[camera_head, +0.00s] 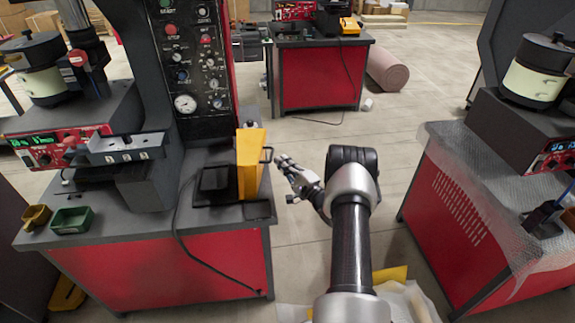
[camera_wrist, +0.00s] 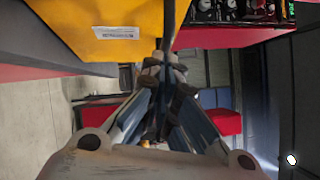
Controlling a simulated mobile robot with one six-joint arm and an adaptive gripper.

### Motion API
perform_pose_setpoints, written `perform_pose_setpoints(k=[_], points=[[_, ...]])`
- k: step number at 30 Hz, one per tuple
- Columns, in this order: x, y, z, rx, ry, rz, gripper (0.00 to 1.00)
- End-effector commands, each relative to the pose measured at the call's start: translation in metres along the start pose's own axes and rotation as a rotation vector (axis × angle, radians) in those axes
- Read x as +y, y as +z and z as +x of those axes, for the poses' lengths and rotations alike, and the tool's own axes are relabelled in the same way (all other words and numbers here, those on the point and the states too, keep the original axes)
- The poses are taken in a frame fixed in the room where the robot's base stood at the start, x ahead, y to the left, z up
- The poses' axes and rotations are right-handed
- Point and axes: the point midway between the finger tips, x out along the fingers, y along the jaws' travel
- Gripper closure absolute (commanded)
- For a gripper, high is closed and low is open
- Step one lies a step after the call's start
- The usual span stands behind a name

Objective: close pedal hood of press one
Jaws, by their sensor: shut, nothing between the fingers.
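The yellow pedal hood (camera_head: 250,163) stands raised, roughly upright, at the right end of the left press table. A dark handle (camera_head: 268,155) sticks out from its right face. The black pedal (camera_head: 214,181) lies open to view left of the hood. My gripper (camera_head: 284,162) is just right of the hood, beside the handle. The wrist view shows the hood (camera_wrist: 105,30) with a white label close at upper left. There my gripper (camera_wrist: 164,65) is shut and empty, its tips by the dark handle bar (camera_wrist: 169,22). Whether they touch the bar I cannot tell.
The press column with its control panel (camera_head: 188,55) rises behind the pedal. A black cable (camera_head: 180,210) hangs over the table front. Yellow (camera_head: 37,217) and green (camera_head: 72,220) bins sit at the front left. A wrapped table (camera_head: 485,190) stands right; floor between is partly clear.

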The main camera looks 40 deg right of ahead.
Motion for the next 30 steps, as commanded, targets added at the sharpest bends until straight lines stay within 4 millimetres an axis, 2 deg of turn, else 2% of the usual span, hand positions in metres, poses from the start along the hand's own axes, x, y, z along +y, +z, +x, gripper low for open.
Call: perform_pose_setpoints(k=[8,19,23,30], points=[[-0.001,0.001,0.0,0.0,0.002,-0.004,1.0],[-0.014,0.015,0.009,-0.002,0.048,-0.078,1.0],[-0.023,0.026,0.016,-0.003,0.083,-0.135,1.0],[-0.043,0.063,0.038,-0.006,0.191,-0.313,1.0]])
